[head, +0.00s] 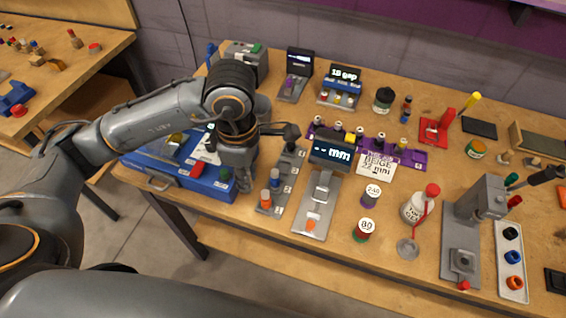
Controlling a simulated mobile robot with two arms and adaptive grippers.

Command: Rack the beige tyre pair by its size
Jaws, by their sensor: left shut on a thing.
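My left gripper (243,186) reaches in from the left and points down between the blue box (190,181) and the grey slotted rack (277,200). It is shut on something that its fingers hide. I cannot make out a beige tyre pair for certain. A white card (376,168) reading "BEIGE" and "mm" lies right of a gauge (331,150) whose dark display shows "mm". The grey rack has small number labels and holds orange (266,199) and blue (275,178) pieces. My right gripper is not in view.
A purple rack (414,160) with several small coloured pieces stands behind the gauge. Jars (371,195) (364,230), a white bottle (420,204) and a grey press (480,200) stand to the right. Bare wood lies around the jars.

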